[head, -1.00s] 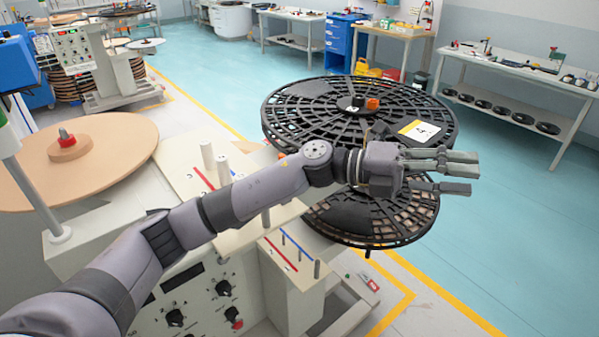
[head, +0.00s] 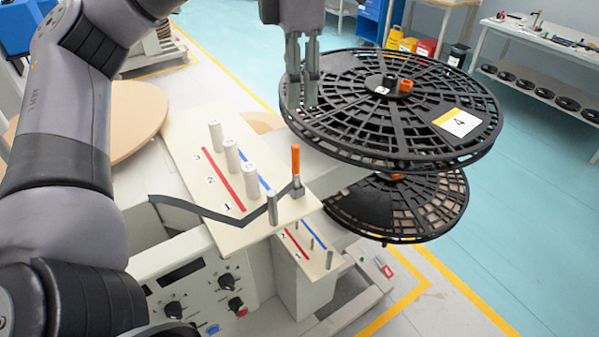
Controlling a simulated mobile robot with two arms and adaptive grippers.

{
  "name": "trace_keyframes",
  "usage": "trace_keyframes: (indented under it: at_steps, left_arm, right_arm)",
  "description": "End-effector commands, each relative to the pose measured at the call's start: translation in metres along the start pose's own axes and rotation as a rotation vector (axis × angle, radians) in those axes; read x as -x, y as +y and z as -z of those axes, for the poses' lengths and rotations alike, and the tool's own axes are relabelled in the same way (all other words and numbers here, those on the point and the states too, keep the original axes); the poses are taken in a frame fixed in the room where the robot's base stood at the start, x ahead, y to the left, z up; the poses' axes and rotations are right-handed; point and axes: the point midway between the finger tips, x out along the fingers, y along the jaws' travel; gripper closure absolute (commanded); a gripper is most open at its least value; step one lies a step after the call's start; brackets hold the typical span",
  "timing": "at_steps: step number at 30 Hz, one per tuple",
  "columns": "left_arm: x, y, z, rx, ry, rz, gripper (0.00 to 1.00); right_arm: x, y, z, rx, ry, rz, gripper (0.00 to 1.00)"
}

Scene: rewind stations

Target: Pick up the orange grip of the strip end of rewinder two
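The orange grip (head: 295,158) stands upright at the end of a dark strip (head: 215,216), near the right edge of a cream plate with pegs. The strip runs left from it, bends past a grey metal peg (head: 272,207) and goes off to the machine's left side. My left gripper (head: 303,103) points down, its fingers parted and empty. In the picture it is above the orange grip, apart from it, in front of the left rim of the large black reel. My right gripper is not in view.
A large black reel (head: 462,122) marked 4 overhangs to the right, with a second black reel (head: 340,200) below it. White numbered pegs (head: 232,160) stand on the cream plate (head: 180,150). The machine's control panel (head: 200,290) is in front.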

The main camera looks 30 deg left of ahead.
Motion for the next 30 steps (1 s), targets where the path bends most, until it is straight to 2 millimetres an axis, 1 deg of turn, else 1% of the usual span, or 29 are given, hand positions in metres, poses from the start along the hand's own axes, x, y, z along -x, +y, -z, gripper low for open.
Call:
trace_keyframes:
  at_steps: [1,5,8,13,16,20,23,27,30]
  left_arm:
    - [-0.014,0.0,0.0,-0.001,0.003,0.005,0.64]
    - [-0.039,-0.001,0.0,-0.002,0.002,0.006,0.64]
    - [-0.059,-0.001,0.0,-0.002,0.004,0.007,0.64]
    - [-0.087,-0.001,0.0,0.0,0.001,0.004,0.64]
    - [-0.1,-0.001,0.0,-0.002,0.0,0.004,0.64]
    - [-0.108,-0.001,-0.001,-0.001,-0.002,0.003,0.64]
    - [-0.115,0.0,0.0,-0.001,0.001,0.005,0.64]
    - [-0.135,0.002,0.001,-0.001,0.002,0.006,0.64]
    - [-0.151,0.002,0.001,-0.001,-0.001,0.005,0.64]
  right_arm:
    - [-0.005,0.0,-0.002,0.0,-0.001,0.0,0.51]
    - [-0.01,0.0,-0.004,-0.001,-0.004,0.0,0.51]
    - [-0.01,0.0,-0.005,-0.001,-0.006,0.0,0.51]
    - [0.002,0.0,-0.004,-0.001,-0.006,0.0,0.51]
    - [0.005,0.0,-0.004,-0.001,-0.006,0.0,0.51]
    - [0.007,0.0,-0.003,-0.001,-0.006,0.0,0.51]
    - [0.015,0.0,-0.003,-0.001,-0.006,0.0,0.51]
    - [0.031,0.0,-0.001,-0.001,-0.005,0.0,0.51]
    - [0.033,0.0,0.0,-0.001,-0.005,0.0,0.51]
